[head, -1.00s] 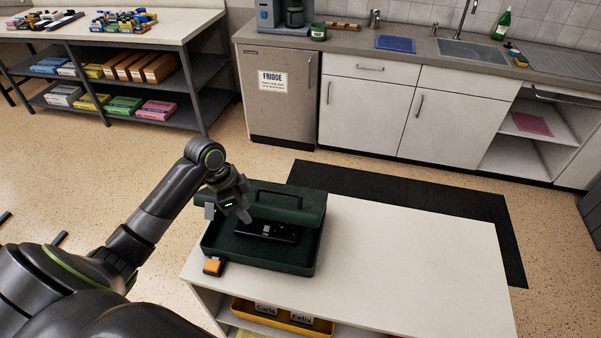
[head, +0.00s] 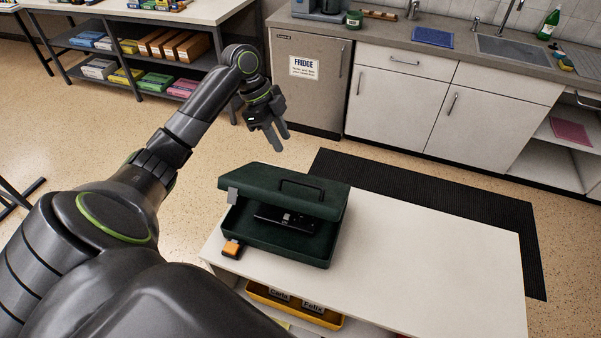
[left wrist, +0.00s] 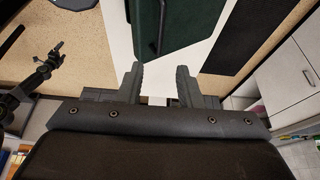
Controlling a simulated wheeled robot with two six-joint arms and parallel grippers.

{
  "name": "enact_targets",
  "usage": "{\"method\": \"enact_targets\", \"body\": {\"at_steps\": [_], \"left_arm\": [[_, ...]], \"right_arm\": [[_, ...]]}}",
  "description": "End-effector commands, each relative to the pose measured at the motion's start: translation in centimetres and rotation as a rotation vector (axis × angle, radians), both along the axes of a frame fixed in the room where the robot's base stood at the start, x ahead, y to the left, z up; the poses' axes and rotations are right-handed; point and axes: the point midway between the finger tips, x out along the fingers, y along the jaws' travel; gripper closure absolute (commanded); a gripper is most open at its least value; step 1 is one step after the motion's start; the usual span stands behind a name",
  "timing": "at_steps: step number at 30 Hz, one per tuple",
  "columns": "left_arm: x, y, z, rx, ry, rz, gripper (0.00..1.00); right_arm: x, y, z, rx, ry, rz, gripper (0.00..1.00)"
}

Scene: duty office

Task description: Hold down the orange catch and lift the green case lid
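The dark green case (head: 300,247) sits on the left part of a white-topped table. Its lid (head: 325,197), with a dark handle, is ajar and tilted, and a black object (head: 284,219) shows inside. A small grey plate (head: 232,195) hangs at the lid's left corner. The orange catch (head: 232,247) is at the case's front left corner, and nothing touches it. My left gripper (head: 276,144) is open and empty, above and behind the case in the picture, apart from it. The left wrist view shows its spread fingers (left wrist: 160,85) and part of the green lid (left wrist: 180,25). My right gripper is not in view.
The white tabletop (head: 430,260) right of the case is clear. A yellow tray (head: 335,322) is on the shelf below. A black floor mat (head: 440,205) lies behind the table, before the fridge (head: 308,90) and white cupboards.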

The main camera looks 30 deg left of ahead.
Motion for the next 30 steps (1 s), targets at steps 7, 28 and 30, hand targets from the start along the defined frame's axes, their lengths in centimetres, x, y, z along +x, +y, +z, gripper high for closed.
{"method": "enact_targets", "body": {"at_steps": [7, 28, 30], "left_arm": [[0.4, -2.3, -4.9, -0.006, 0.006, 0.001, 0.68], [1.3, -5.1, -12.7, 0.001, 0.001, 0.001, 0.68], [1.3, -5.1, -12.7, 0.001, 0.001, 0.001, 0.68]], "right_arm": [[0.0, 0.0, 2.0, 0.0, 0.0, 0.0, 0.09], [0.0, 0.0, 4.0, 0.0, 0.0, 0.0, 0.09], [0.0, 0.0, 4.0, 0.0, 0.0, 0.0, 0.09]]}}
